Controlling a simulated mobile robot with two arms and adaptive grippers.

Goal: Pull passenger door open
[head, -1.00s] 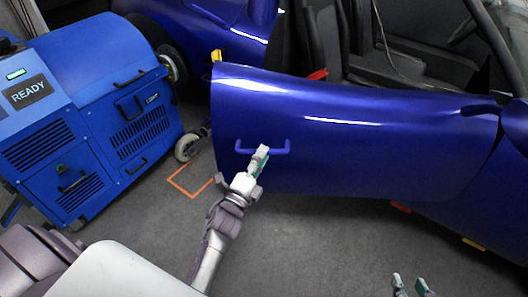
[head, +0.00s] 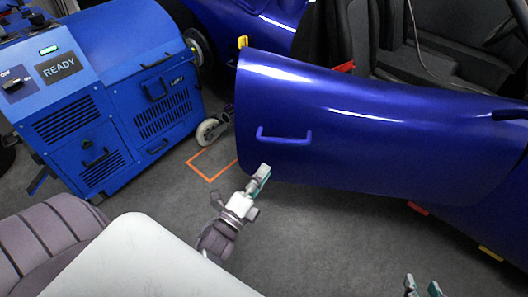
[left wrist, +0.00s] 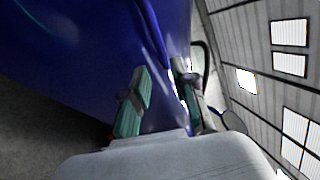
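The blue passenger door (head: 380,125) stands swung out from the car body, with the seats showing behind its top edge. Its blue bar handle (head: 285,136) is on the outer face, near the left end. My left gripper (head: 263,174) is below and left of the handle in the head view, apart from it and near the door's lower edge. My right gripper (head: 422,283) is open and empty at the bottom edge.
A blue dynamometer cabinet (head: 110,100) with a READY display and a caster wheel (head: 211,130) stands left of the door. An orange floor mark (head: 205,170) lies between them. Grey floor (head: 330,235) in front of the door is clear.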

